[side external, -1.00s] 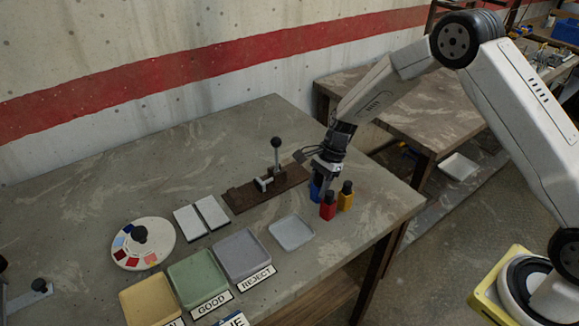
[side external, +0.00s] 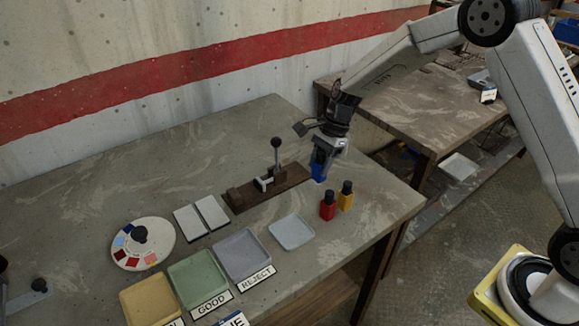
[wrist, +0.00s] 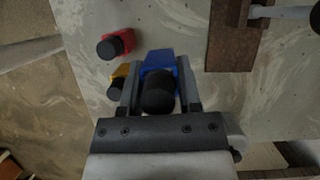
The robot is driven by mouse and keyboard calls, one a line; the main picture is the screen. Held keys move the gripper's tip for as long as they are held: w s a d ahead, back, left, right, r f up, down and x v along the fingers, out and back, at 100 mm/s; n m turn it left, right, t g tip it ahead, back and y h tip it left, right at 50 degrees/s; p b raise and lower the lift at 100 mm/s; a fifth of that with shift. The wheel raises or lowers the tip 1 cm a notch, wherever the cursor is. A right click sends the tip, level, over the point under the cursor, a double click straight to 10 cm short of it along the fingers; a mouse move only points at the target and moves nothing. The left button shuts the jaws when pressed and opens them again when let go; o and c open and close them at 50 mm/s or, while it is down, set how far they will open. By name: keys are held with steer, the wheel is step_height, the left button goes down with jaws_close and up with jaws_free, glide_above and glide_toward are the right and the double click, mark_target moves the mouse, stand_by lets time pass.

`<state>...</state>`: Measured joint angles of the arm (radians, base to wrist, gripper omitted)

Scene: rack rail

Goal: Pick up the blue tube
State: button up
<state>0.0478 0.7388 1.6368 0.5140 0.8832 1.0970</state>
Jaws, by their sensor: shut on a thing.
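My gripper (side external: 324,158) is shut on the blue tube (side external: 318,172) and holds it above the table, behind the red and yellow tubes. In the wrist view the blue tube (wrist: 159,63) sits between the two fingers (wrist: 160,90), with its black cap facing the camera. In the side view its upper part is hidden by the gripper. The red tube (side external: 327,212) and the yellow tube (side external: 345,202), both black-capped, stand on the table below and to the right.
A brown rail fixture with a black-knobbed lever (side external: 238,199) lies left of the gripper. A pale empty tray (side external: 292,245) is in front. Further left are two white plates, a round colour dial (side external: 128,256) and yellow, green (side external: 185,265) and grey bins. The back of the table is clear.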

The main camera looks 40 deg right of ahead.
steer(key=shift+r, duration=1.35)
